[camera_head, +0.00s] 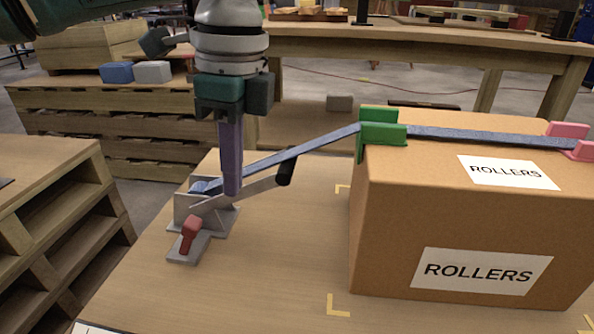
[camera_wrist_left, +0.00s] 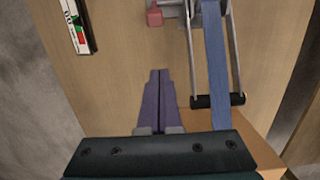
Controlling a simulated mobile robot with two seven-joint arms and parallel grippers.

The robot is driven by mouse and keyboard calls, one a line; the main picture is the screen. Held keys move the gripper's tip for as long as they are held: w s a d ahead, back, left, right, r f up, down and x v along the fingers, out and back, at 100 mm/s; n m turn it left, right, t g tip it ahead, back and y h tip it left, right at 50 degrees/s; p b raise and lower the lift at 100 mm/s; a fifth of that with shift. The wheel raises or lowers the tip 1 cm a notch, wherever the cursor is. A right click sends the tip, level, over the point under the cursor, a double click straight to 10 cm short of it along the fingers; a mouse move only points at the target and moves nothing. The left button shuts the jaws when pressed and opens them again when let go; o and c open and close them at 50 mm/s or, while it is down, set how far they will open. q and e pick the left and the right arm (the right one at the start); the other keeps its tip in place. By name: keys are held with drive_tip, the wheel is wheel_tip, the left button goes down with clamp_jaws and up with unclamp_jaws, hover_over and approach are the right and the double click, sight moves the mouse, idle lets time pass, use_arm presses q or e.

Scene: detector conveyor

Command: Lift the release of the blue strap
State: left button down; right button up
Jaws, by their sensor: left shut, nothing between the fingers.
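The blue strap (camera_head: 300,151) runs from a grey metal ratchet (camera_head: 185,212) up to the top of the cardboard box (camera_head: 450,225). It also shows in the wrist view (camera_wrist_left: 217,60). The ratchet's handle, with a black grip (camera_head: 285,172), slants up toward the box; the grip is at right in the wrist view (camera_wrist_left: 217,100). A red release tab (camera_head: 190,234) stands at the ratchet's front, partly seen in the wrist view (camera_wrist_left: 154,18). My left gripper (camera_head: 232,193) is shut and empty, pointing down beside the strap and handle. Contact cannot be told. My right gripper is not in view.
Green (camera_head: 382,133) and pink (camera_head: 568,130) corner guards sit on the box under the strap. Yellow corner marks (camera_head: 337,305) lie on the table (camera_head: 260,280). Pallets (camera_head: 110,125) stand behind at left.

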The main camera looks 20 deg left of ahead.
sight(190, 237)
use_arm(q)
drive_tip(key=f+b, duration=0.1)
drive_tip(key=f, duration=0.2)
drive_tip(key=f+b, duration=0.2)
drive_tip(key=f, duration=0.1)
drive_tip(key=f+b, duration=0.2)
drive_tip(key=f, duration=0.1)
drive_tip(key=shift+s+a+f, duration=0.3)
drive_tip(key=shift+a+f, duration=0.1)
drive_tip(key=shift+a+f+b, duration=0.25)
drive_tip(key=shift+a+b, duration=0.05)
drive_tip(key=shift+s+a+r, duration=0.25)
drive_tip(key=shift+a+r, duration=0.3)
drive_tip(key=shift+a, duration=0.2)
drive_tip(key=shift+s+a+r, duration=0.2)
drive_tip(key=shift+a+r, duration=0.3)
drive_tip(key=shift+a, duration=0.25)
